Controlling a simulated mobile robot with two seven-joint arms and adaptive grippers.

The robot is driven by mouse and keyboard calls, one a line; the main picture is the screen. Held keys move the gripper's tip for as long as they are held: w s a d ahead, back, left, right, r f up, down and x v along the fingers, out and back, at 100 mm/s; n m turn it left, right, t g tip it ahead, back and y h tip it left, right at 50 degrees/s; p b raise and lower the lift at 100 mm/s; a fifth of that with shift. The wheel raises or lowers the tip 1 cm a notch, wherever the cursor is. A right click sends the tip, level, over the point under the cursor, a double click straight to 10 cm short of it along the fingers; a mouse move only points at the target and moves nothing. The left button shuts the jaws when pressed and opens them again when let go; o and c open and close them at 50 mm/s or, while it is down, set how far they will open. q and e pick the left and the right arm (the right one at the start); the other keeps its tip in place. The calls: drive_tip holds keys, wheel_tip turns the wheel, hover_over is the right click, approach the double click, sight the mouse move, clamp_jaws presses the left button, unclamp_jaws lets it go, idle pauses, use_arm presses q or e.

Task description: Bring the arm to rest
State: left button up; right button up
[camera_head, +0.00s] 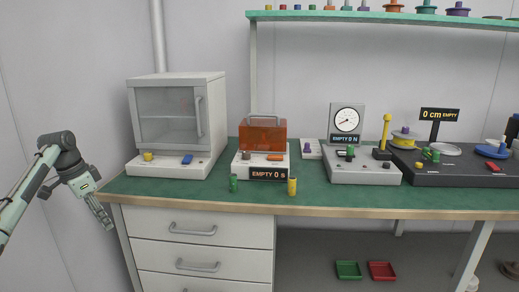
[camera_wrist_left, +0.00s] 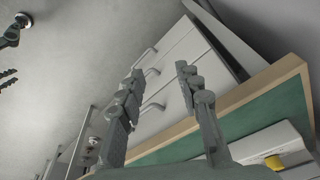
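My left gripper (camera_head: 101,213) hangs at the left in the head view, left of the bench and clear of it, with its fingers pointing down. In the left wrist view its two fingers (camera_wrist_left: 158,71) are spread apart with nothing between them. Drawers and the bench's edge show beyond them. At the left edge of the left wrist view, dark jointed parts (camera_wrist_left: 14,32) and finger-like shapes (camera_wrist_left: 8,78) are cut off by the frame; they may belong to my right arm, but I cannot tell.
The bench's green top (camera_head: 330,203) carries a white cabinet (camera_head: 168,120), an orange-covered device (camera_head: 264,138), a dial gauge unit (camera_head: 347,120) and a dark platform (camera_head: 455,170). Green (camera_head: 233,183) and yellow (camera_head: 292,186) cylinders stand near its front edge. Green (camera_head: 348,270) and red (camera_head: 381,271) trays lie below.

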use_arm(q)
drive_tip(key=s+d+f+n+y, duration=0.1)
drive_tip(key=s+d+f, duration=0.25)
drive_tip(key=f, duration=0.65)
drive_tip(key=s+d+f+n, duration=0.15)
drive_tip(key=s+f, duration=0.25)
drive_tip(key=f, duration=0.6)
drive_tip(key=s+d+f+y, duration=0.1)
drive_tip(key=s+d+f, duration=0.25)
drive_tip(key=f, duration=0.65)
drive_tip(key=s+d+f+n, duration=0.1)
drive_tip(key=s+f, duration=0.4)
drive_tip(key=s, duration=0.5)
drive_tip(key=s+d+f+n, duration=0.1)
drive_tip(key=s+d+f, duration=0.3)
drive_tip(key=s, duration=0.6)
drive_tip(key=s+d+f+n, duration=0.1)
drive_tip(key=s+d+f, duration=0.1)
drive_tip(key=s+f, duration=0.5)
drive_tip(key=s, duration=0.3)
drive_tip(key=shift+d+f+y, duration=0.15)
drive_tip(key=shift+d+y, duration=0.1)
drive_tip(key=shift+y, duration=0.15)
